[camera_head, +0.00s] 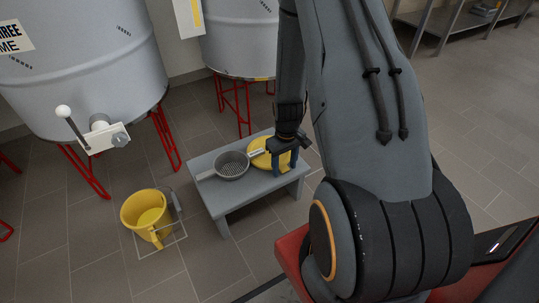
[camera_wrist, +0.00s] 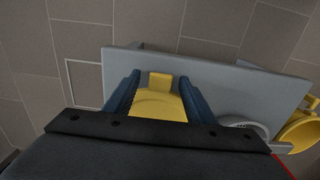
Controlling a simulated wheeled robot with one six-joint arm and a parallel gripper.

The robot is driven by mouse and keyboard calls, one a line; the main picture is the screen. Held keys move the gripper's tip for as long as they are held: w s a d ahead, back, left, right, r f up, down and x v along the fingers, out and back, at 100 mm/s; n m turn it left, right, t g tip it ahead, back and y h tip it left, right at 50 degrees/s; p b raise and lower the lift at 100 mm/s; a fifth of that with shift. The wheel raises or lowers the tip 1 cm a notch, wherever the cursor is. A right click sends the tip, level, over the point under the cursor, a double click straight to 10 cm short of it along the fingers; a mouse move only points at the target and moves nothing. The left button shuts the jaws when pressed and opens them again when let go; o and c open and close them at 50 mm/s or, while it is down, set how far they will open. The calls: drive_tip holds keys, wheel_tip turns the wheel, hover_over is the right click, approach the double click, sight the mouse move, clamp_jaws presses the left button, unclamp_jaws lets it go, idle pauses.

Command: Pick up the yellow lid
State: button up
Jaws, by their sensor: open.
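The yellow lid (camera_head: 258,160) lies on a low grey bench (camera_head: 218,192), at the right part of its top. My gripper (camera_head: 284,162) is over the lid's right side, pointing down, and hides part of it. In the wrist view my gripper (camera_wrist: 159,79) is open, with one blue finger on each side of the yellow lid (camera_wrist: 158,106) and its squarish tab. No gap is seen closed on the lid. Whether the fingers touch it I cannot tell. The gripper body hides the near part of the lid.
A grey strainer (camera_head: 232,166) with a handle sits on the bench left of the lid, close to it. A yellow bucket (camera_head: 148,210) stands on the floor left of the bench. Large grey tanks (camera_head: 80,65) on red legs stand behind. Tiled floor is clear in front.

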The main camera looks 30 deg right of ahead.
drive_tip(key=c, duration=1.1)
drive_tip(key=shift+r+p, duration=0.4)
drive_tip(key=shift+p, duration=0.25)
